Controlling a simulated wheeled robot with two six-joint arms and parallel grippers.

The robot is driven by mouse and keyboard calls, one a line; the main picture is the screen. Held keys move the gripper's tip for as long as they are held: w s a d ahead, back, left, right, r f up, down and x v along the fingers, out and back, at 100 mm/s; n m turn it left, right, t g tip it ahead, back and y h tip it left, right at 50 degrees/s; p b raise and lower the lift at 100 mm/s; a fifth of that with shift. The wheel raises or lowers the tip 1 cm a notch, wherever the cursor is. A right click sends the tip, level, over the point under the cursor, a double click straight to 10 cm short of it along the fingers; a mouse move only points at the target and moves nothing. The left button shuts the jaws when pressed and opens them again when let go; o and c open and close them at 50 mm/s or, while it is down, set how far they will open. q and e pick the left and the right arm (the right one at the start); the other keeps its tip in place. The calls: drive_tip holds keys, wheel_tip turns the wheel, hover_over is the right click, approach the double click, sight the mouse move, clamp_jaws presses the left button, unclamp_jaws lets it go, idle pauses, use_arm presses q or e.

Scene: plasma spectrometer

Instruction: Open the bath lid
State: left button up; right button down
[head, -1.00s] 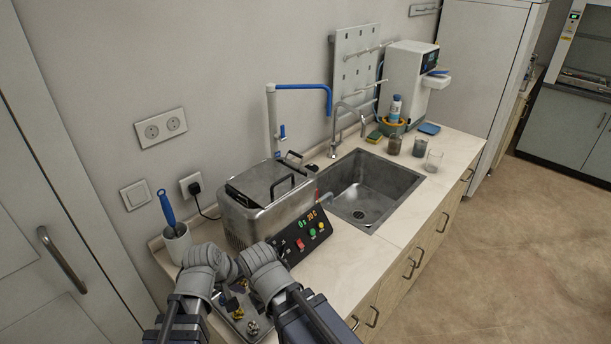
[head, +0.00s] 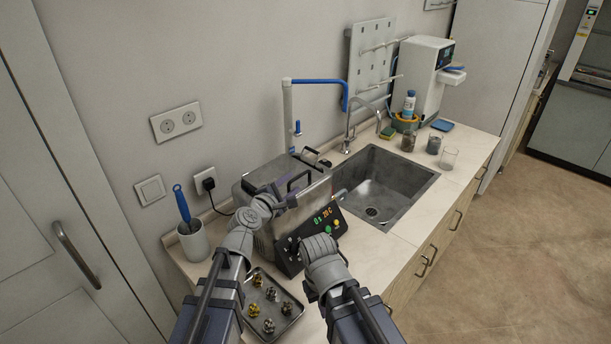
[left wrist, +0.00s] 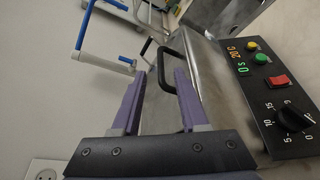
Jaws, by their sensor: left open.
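The bath is a steel box (head: 256,241) with a metal lid (head: 314,190), which looks shut. A black loop handle (head: 299,178) stands on the lid; in the left wrist view the handle (left wrist: 166,62) shows just beyond my fingertips. My left gripper (head: 284,194) is open at the lid's near side. Its purple fingers (left wrist: 159,78) are apart in the left wrist view, with nothing held. I cannot tell whether they touch the handle. My right arm is at the front of the control panel (head: 322,226); its gripper is hidden.
A tray (head: 294,319) with several small metal parts lies in front of the bath. A white cup (head: 194,241) with a blue-handled tool stands left. The sink (head: 375,188), tap (head: 349,128) and a white pipe with a blue arm (head: 288,115) are behind and right.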

sight(301, 175)
use_arm(q)
drive_tip(key=b+x, duration=0.1)
drive_tip(key=x, duration=0.7)
drive_tip(key=shift+b, duration=0.35)
drive_tip(key=shift+s, duration=0.1)
clamp_jaws()
idle(0.9)
